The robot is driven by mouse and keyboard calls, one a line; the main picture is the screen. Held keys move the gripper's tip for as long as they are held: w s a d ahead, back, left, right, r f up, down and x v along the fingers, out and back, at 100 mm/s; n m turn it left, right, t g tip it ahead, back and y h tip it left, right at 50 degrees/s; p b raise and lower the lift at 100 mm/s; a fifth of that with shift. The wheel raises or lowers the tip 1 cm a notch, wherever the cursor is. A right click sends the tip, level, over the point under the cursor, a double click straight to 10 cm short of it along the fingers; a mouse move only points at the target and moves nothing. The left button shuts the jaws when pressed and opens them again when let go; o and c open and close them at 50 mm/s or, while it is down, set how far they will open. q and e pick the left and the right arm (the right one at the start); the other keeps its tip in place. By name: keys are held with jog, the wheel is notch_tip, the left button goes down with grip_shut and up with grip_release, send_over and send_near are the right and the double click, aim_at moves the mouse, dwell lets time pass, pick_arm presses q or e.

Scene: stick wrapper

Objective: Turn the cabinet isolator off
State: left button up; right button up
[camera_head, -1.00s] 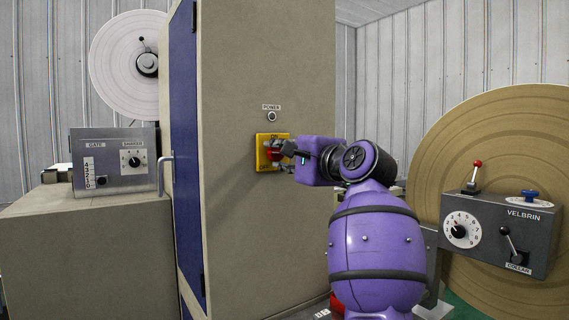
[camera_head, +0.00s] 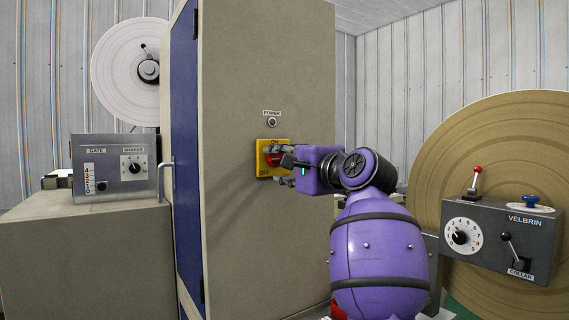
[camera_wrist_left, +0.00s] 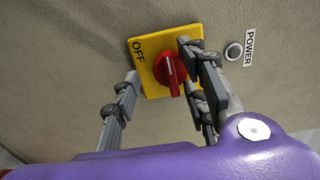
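The cabinet isolator is a yellow plate (camera_head: 262,146) with a red rotary knob (camera_head: 272,160) on the beige cabinet (camera_head: 240,230). ON is at the top of the plate and OFF at its lower left. My left gripper (camera_head: 284,167) is at the knob from the right. In the left wrist view the gripper (camera_wrist_left: 163,92) is open, with the red knob (camera_wrist_left: 171,72) between its fingers. The right-hand finger is close to the knob; contact cannot be told. The knob's grip lies roughly level between the labels. ON is hidden in the wrist view. My right gripper is not in view.
A round POWER button (camera_head: 272,122) is above the isolator. The cabinet's blue door (camera_head: 186,130) has a handle (camera_head: 166,178) on its left. A grey control box (camera_head: 112,170) stands at left. The VELBRIN box (camera_head: 500,238) with levers and a dial is at right.

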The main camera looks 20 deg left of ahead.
pick_arm(q)
jog(key=shift+s+a+r, duration=0.1)
jog(key=shift+a, duration=0.05)
jog(key=shift+s+d, duration=0.15)
jog(key=shift+d, duration=0.1)
jog(key=v, duration=1.1)
jog(key=shift+d, duration=0.25)
jog(key=shift+s, duration=0.15)
